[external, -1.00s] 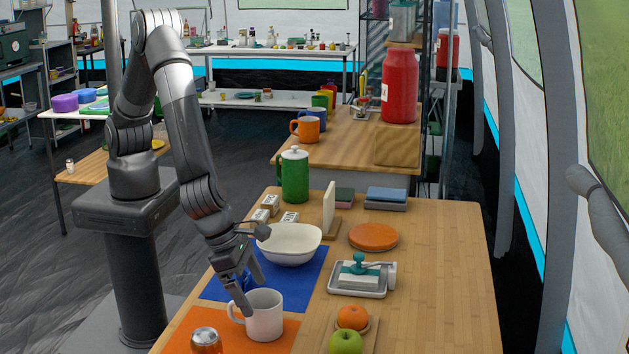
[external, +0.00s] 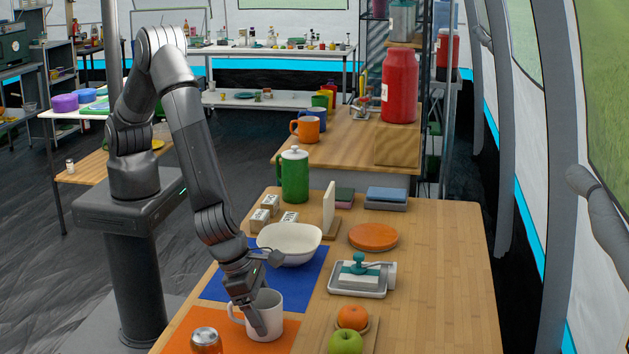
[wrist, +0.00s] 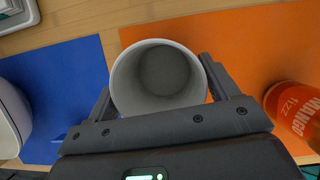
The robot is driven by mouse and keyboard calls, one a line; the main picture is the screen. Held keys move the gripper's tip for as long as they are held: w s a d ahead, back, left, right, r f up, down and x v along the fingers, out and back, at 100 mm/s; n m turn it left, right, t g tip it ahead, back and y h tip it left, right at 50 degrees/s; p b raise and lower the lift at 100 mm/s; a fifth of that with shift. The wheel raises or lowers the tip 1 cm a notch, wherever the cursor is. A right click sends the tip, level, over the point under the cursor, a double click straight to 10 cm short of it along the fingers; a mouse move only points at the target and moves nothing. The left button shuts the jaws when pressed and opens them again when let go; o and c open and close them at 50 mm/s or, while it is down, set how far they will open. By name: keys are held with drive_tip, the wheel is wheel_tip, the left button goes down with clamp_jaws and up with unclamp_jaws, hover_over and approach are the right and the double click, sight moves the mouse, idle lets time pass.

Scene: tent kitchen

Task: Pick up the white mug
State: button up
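The white mug (external: 271,318) stands upright on the orange mat (external: 195,322), near the table's front left, with its handle toward the left. In the wrist view its round opening (wrist: 160,80) lies between the two fingers of my gripper (wrist: 157,88). A finger is on each side of the mug, with a thin gap showing at the right finger. In the external view my gripper (external: 256,318) is down at the mug, one finger in front of its wall. The far finger is hidden there. My gripper looks open around the mug.
A white bowl (external: 289,246) sits behind on the blue mat (external: 318,282). An orange fruit (external: 352,317) and green apple (external: 346,342) lie to the right.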

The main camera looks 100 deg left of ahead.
drive_tip(key=c, duration=0.7)
